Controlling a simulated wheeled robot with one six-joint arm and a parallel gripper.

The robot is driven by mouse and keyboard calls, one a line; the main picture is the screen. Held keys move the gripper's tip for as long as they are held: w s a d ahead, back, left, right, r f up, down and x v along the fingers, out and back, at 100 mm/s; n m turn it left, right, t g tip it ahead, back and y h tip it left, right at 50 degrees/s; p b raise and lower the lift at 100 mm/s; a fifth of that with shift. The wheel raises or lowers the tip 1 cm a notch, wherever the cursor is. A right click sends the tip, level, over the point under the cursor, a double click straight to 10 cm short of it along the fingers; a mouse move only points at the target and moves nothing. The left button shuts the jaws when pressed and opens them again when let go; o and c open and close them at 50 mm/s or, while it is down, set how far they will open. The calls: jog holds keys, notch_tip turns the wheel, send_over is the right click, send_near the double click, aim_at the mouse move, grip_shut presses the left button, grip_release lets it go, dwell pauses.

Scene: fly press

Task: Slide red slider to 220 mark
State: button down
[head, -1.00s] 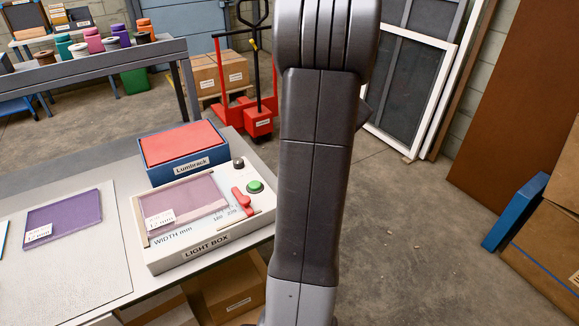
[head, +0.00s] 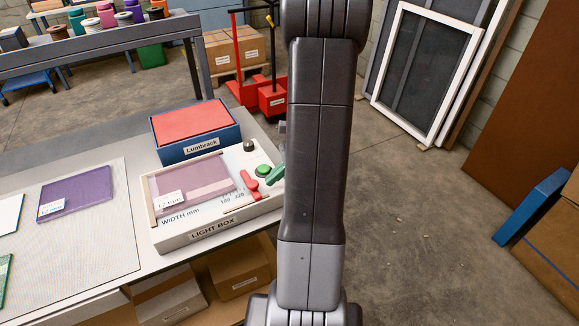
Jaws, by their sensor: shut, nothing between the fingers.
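The red slider (head: 250,186) stands on the right part of the white light box (head: 190,235), at the right end of the printed "WIDTH mm" scale (head: 205,210). The small marks 180 and 220 seem to show just left of it, but its exact reading is too small to tell. My gripper (head: 275,176) shows as green fingertips, shut and empty, just right of the slider and close to it. I cannot tell whether they touch. My arm hides the rest of the gripper.
A green button (head: 263,170) and a dark knob (head: 249,146) sit behind the slider. A blue Lumbrack box (head: 198,149) with a red top stands behind the light box. A purple sheet (head: 76,191) lies on the table to the left. Cardboard boxes (head: 240,277) are below.

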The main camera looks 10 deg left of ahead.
aim_at(256, 184)
jog(key=shift+s+a, duration=0.2)
jog(key=shift+a, duration=0.45)
jog(key=shift+s+a, duration=0.45)
jog(key=shift+a, duration=0.2)
jog(key=shift+s+a, duration=0.4)
jog(key=shift+a, duration=0.2)
jog(key=shift+d+p, duration=0.2)
jog(key=shift+p, duration=0.1)
jog(key=shift+w+d, duration=0.15)
jog(key=shift+d, duration=0.2)
jog(key=d, duration=0.1)
jog(key=w+d+r, duration=0.1)
jog(key=d, duration=0.1)
jog(key=w+d, duration=0.1)
jog(key=d, duration=0.1)
jog(key=shift+w+d+r, duration=0.15)
jog(key=shift+w+r, duration=0.05)
jog(key=shift+r, duration=0.15)
jog(key=v, duration=0.6)
jog(key=shift+s+r, duration=0.2)
jog(key=shift+r, duration=0.35)
